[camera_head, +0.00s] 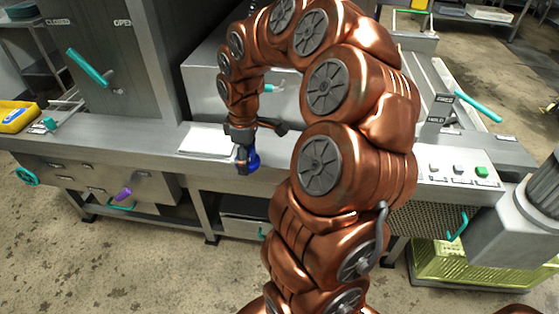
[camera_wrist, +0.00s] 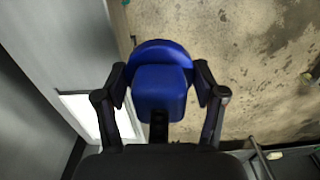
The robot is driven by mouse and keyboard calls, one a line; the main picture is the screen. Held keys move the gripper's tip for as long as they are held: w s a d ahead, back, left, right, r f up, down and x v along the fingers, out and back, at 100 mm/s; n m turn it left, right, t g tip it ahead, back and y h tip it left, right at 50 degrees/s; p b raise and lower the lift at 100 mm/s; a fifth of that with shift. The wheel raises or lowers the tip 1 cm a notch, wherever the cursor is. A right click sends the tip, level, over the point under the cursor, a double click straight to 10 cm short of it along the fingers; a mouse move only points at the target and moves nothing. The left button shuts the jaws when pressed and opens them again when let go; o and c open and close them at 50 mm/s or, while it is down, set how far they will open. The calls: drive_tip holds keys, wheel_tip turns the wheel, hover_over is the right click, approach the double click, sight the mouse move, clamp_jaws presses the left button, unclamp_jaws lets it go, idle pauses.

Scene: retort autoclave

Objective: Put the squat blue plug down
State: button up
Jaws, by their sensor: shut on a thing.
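The squat blue plug (camera_wrist: 160,82) is held between the two fingers of my gripper (camera_wrist: 160,100) in the wrist view. It has a wide rounded end and a blockier part towards the palm. In the head view my gripper (camera_head: 242,152) points down near the front edge of the counter, with the blue plug (camera_head: 252,161) showing beside the fingers. Behind it, the wrist view shows floor to the right and the counter (camera_wrist: 90,60) to the left. The plug appears clear of any surface.
A white plate (camera_head: 205,140) lies on the counter (camera_head: 90,150) just left of my gripper. Teal handles (camera_head: 87,68) stick out at several places. A panel with a green button (camera_head: 482,171) is on the right. A yellow-green crate (camera_head: 470,262) is below it.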

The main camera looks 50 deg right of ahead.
drive_tip(key=s+d+n+b, duration=0.3)
drive_tip(key=s+d+n, duration=0.25)
drive_tip(key=s, duration=0.75)
drive_tip(key=p, duration=0.3)
hover_over(279, 155)
drive_tip(key=shift+s+f+m, duration=0.1)
drive_tip(key=shift+f+m, duration=0.25)
drive_tip(key=shift+f, duration=0.5)
drive_tip(key=shift+f+p, duration=0.3)
drive_tip(key=shift+f, duration=1.5)
drive_tip(key=shift+f, duration=0.1)
drive_tip(key=o, duration=1.6)
drive_tip(key=shift+c, duration=0.2)
